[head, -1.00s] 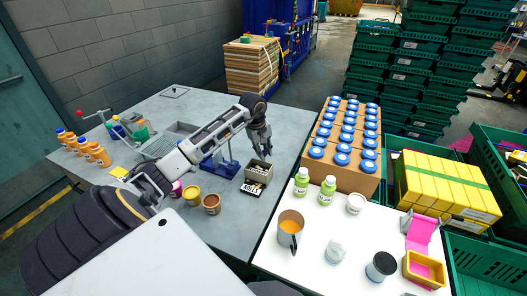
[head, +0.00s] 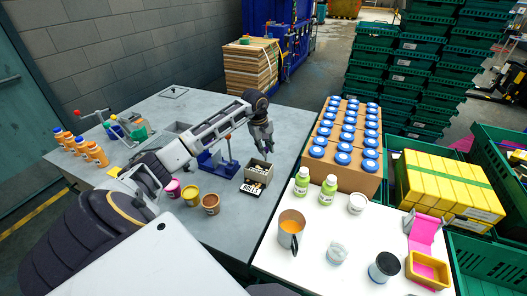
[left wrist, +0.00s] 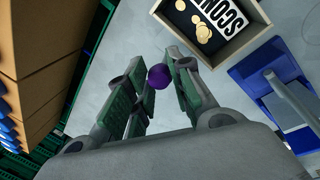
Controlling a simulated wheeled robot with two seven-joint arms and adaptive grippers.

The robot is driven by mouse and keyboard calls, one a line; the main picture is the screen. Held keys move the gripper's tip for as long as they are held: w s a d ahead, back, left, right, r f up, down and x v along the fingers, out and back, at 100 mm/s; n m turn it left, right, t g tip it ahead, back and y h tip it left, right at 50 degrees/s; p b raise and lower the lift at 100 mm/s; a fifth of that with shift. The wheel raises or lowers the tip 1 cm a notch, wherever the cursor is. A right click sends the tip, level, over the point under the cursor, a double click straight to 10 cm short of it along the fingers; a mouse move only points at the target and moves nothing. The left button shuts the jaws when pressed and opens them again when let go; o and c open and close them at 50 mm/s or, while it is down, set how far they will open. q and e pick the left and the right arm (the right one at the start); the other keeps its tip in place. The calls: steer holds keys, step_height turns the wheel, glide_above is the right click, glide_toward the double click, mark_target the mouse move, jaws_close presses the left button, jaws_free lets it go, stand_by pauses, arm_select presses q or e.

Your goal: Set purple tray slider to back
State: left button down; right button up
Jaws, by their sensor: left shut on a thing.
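My left gripper (head: 265,147) hangs over the grey table, just behind and above a small open-topped box (head: 258,171) with a black lettered label. In the left wrist view the two green-padded fingers (left wrist: 160,88) are closed on a small round purple knob (left wrist: 159,77). I take this knob for the purple tray slider. What it is mounted on is hidden, and it cannot be made out in the head view. The box also shows at the top of the left wrist view (left wrist: 237,47). My right gripper is not in view.
A blue stand (head: 217,163) is left of the box. Several small pots, including a yellow one (head: 191,196), stand in front. A carton of blue-capped bottles (head: 350,179) is to the right. Bare grey table (head: 285,120) lies behind the gripper.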

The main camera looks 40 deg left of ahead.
arm_select(q)
steer(key=w+b, duration=0.1)
steer(key=w, duration=0.1)
steer(key=w+a, duration=0.1)
steer(key=w, duration=0.1)
steer(key=shift+w+b, duration=0.1)
steer(key=shift+b, duration=0.3)
stand_by(0.4)
steer(key=shift+a+r, duration=0.1)
steer(key=c, duration=1.7)
jaws_free()
steer(key=o, duration=0.5)
steer(key=shift+w, duration=0.2)
steer(key=shift+c, duration=0.2)
steer(key=shift+s+a, duration=0.1)
steer(key=shift+s, duration=0.05)
